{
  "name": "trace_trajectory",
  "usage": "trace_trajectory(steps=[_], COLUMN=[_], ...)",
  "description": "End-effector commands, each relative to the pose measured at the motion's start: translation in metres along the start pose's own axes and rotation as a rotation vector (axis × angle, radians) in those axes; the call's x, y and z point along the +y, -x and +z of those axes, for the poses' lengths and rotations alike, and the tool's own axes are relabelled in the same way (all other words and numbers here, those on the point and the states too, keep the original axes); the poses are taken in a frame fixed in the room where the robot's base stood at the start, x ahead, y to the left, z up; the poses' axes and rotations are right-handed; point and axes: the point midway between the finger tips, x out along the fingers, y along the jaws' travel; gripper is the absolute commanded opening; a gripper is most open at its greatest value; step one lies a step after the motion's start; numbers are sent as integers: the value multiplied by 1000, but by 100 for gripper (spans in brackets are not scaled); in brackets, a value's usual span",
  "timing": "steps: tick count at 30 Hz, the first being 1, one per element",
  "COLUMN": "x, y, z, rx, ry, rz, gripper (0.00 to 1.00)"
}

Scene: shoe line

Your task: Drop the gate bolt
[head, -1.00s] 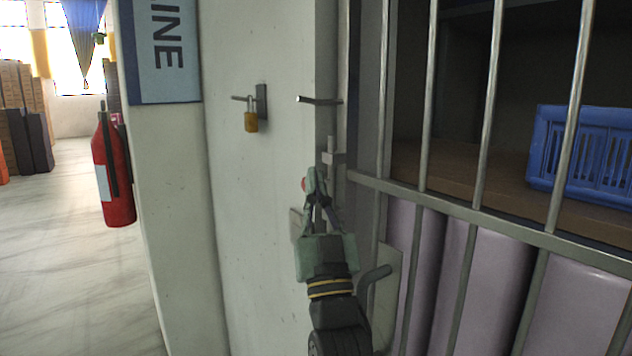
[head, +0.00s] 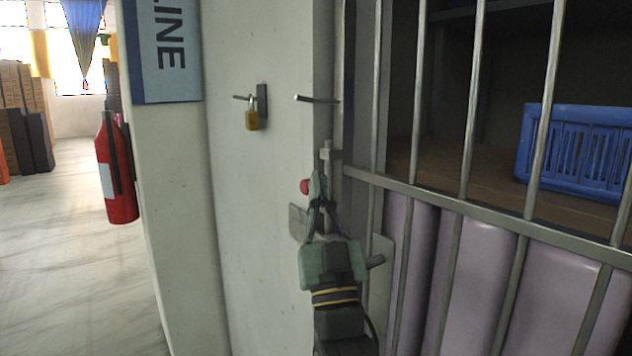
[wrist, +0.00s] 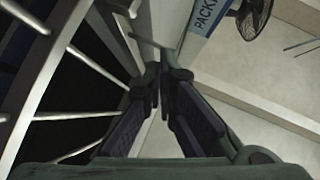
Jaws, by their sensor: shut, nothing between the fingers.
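The barred gate (head: 500,232) fills the right of the head view and stands beside a pale wall post. A metal upright with a small block (head: 327,155), which looks like the gate bolt, is at the gate's edge by the post. A red knob (head: 304,187) shows just left of my fingertips. My gripper (head: 318,178) is shut and empty, pointing up just below the block. I cannot tell whether it touches the bolt. In the wrist view my shut fingers (wrist: 161,78) point up along the gate edge. My fingers hide part of the bolt.
A brass padlock (head: 252,120) hangs on a wall hook. A metal rod (head: 318,99) juts from the post above my gripper. A blue basket (head: 580,150) sits on a shelf behind the bars.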

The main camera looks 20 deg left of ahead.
Motion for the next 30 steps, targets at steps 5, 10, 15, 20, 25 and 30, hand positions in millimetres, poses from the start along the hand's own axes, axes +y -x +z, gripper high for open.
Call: trace_trajectory(steps=[5, 10, 15, 20, 25, 30], x=[0, 0, 0, 0, -8, -78], y=[41, 58, 62, 62, 60, 50], z=[4, 2, 1, 1, -2, -31], rx=[-1, -1, 0, 0, 11, 111], ry=[0, 0, 0, -1, -9, -93], rz=[0, 0, -1, -1, -13, -123], gripper=[0, 0, 0, 0, 0, 0])
